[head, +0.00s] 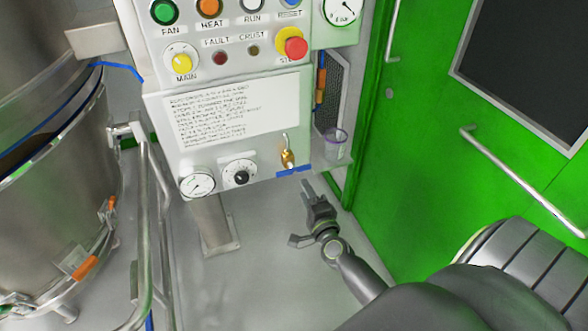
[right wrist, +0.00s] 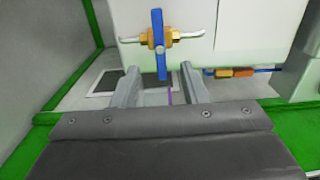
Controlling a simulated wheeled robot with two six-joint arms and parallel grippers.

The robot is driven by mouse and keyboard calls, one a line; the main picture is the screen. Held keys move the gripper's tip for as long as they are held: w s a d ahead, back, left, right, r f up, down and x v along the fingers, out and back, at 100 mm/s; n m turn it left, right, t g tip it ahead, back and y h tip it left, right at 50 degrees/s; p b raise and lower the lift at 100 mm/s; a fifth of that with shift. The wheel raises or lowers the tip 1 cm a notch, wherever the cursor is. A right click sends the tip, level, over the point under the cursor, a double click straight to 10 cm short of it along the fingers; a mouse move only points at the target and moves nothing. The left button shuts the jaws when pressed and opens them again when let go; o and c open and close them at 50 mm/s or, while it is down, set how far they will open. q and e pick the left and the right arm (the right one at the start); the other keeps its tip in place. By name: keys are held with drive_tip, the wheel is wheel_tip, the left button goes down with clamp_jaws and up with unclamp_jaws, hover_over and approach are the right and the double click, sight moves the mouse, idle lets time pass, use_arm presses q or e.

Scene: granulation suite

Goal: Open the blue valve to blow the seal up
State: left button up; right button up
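The blue valve has a flat blue handle (right wrist: 158,45) on a brass body (right wrist: 177,37) with a pale metal tube on either side. In the right wrist view the handle stands crosswise to the tubes. In the head view the blue handle (head: 294,171) is at the panel's lower right edge, below the brass fitting (head: 288,158). My right gripper (head: 310,190) is open just below and right of it; in the right wrist view its fingers (right wrist: 159,76) flank the handle's lower end. I cannot tell whether they touch it. My left gripper is out of view.
A clear cup (head: 335,142) sits right of the valve. A steel vessel (head: 60,200) with rails stands left; a green door (head: 440,130) is right.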

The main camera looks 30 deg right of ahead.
sight(295, 172)
drive_tip(key=b+x, duration=0.1)
drive_tip(key=x, duration=0.8)
drive_tip(key=shift+w, duration=0.4)
clamp_jaws()
